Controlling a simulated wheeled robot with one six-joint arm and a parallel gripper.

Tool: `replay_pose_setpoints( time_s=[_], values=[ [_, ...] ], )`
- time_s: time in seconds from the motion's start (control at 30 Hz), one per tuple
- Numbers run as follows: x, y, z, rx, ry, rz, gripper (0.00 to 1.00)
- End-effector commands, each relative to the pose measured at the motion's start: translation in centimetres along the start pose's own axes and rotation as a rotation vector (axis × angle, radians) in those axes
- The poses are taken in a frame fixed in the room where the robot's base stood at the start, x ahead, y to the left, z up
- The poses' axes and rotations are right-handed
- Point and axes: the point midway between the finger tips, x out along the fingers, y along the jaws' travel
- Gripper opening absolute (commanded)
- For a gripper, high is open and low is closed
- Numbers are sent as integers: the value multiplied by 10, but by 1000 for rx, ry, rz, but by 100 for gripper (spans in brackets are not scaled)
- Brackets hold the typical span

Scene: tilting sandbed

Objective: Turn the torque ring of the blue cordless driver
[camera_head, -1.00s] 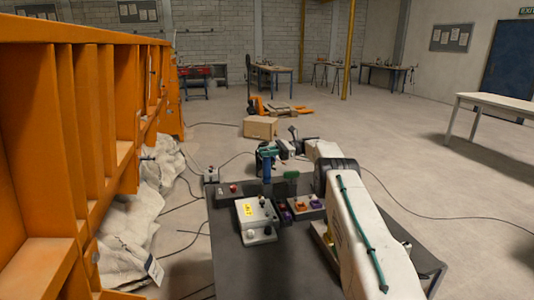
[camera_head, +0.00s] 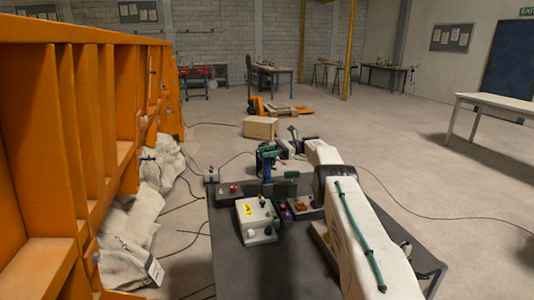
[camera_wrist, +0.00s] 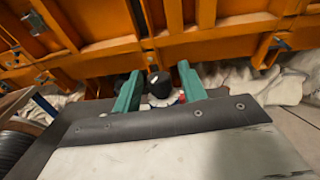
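In the head view a blue upright piece (camera_head: 267,172), probably the blue cordless driver, stands at the far edge of the dark table. My gripper (camera_head: 269,152) is beside or above it, with teal parts there; the overlap is too small to separate clearly. In the wrist view the two teal fingers of my gripper (camera_wrist: 159,72) are spread apart. A black round part (camera_wrist: 159,86) shows between them, with gaps to both fingers. I cannot tell whether it belongs to the driver. The torque ring cannot be made out.
The dark table (camera_head: 225,268) carries a light box with a yellow label (camera_head: 257,218), a small unit with a red button (camera_head: 233,189) and a box with orange and purple parts (camera_head: 303,207). An orange ribbed frame (camera_head: 75,150) rises at left. Cables lie on the floor.

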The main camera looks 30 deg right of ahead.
Motion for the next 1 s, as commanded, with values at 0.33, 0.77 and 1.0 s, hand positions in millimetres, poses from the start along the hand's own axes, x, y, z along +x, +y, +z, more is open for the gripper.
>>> replay_pose_setpoints(
  time_s=[0.33,0.77,1.0],
  values=[
    [0,-1,35,-4,1,0,42],
    [2,34,41,2,-1,-1,42],
    [5,70,45,3,0,-1,42]
  ],
)
